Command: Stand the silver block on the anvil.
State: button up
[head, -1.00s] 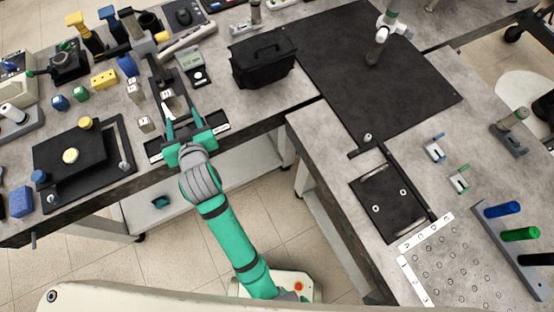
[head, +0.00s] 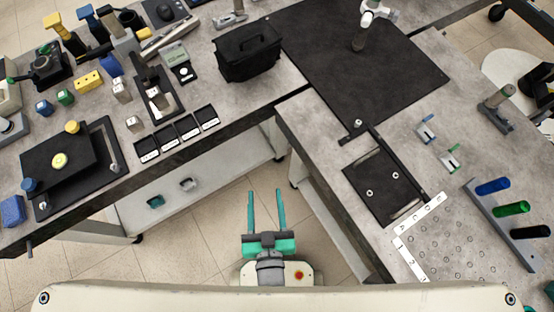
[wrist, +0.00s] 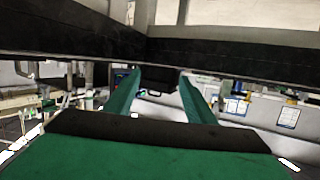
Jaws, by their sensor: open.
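Two small silver-grey blocks stand on the left bench in the head view: one (head: 121,90) beside a black stand and one (head: 134,123) nearer the bench's front edge. I cannot tell which is the task's block. The black stand (head: 158,100) has a flat base with a small pale spot in it, which may be the anvil; this is too small to be sure. My gripper (head: 265,192) is open and empty over the floor gap, well away from both blocks. The wrist view shows its two green fingers (wrist: 160,82) apart with nothing between them.
Several black labelled trays (head: 178,138) line the left bench's front edge. A black bag (head: 248,52) stands right of the stand. A black plate fixture (head: 103,135) lies to the left. The right bench holds a black mat (head: 400,85) and a tube rack (head: 500,225). The floor around my gripper is clear.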

jog(key=s+d+r+h, duration=0.1)
jog(key=s+d+r, duration=0.1)
jog(key=s, duration=0.4)
jog(key=shift+s+d+r+m+h, duration=0.3)
jog(key=shift+d+m, duration=0.1)
jog(key=shift+d, duration=0.15)
